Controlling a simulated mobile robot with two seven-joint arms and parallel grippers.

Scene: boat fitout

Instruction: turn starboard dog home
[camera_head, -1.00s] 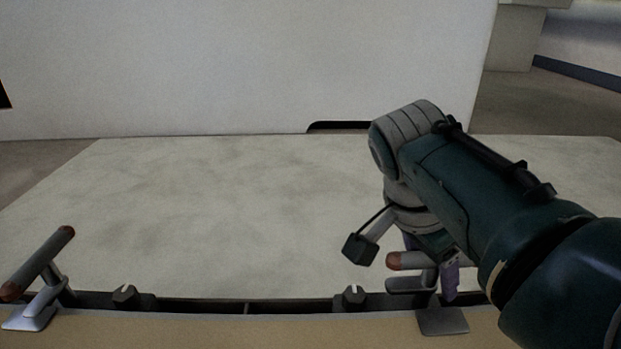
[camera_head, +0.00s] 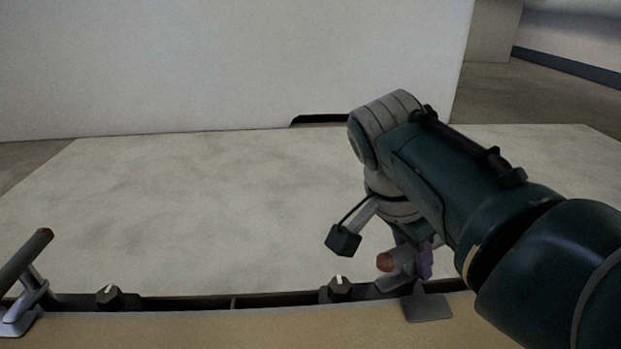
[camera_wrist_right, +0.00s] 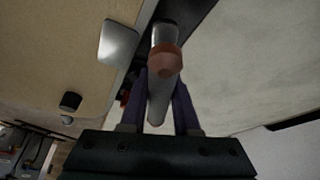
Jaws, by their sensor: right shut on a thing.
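The starboard dog is a grey bar handle with red-brown ends (camera_head: 385,262), on the right of the hatch's near edge. My right gripper (camera_head: 411,262) reaches down over it, its purple fingers shut on the bar. In the right wrist view the bar (camera_wrist_right: 160,95) runs between the two fingers (camera_wrist_right: 163,85), its brown end pointing away from the palm. A flat metal plate (camera_head: 428,307) lies on the tan ledge in front of the dog. The arm hides part of the bar. My left gripper is out of view.
A second dog (camera_head: 22,265) stands at the left edge. Two dark notched knobs (camera_head: 109,297) (camera_head: 339,289) sit along the dark gap between tan ledge (camera_head: 230,330) and pale panel (camera_head: 200,210). A white wall stands behind. The panel's middle is clear.

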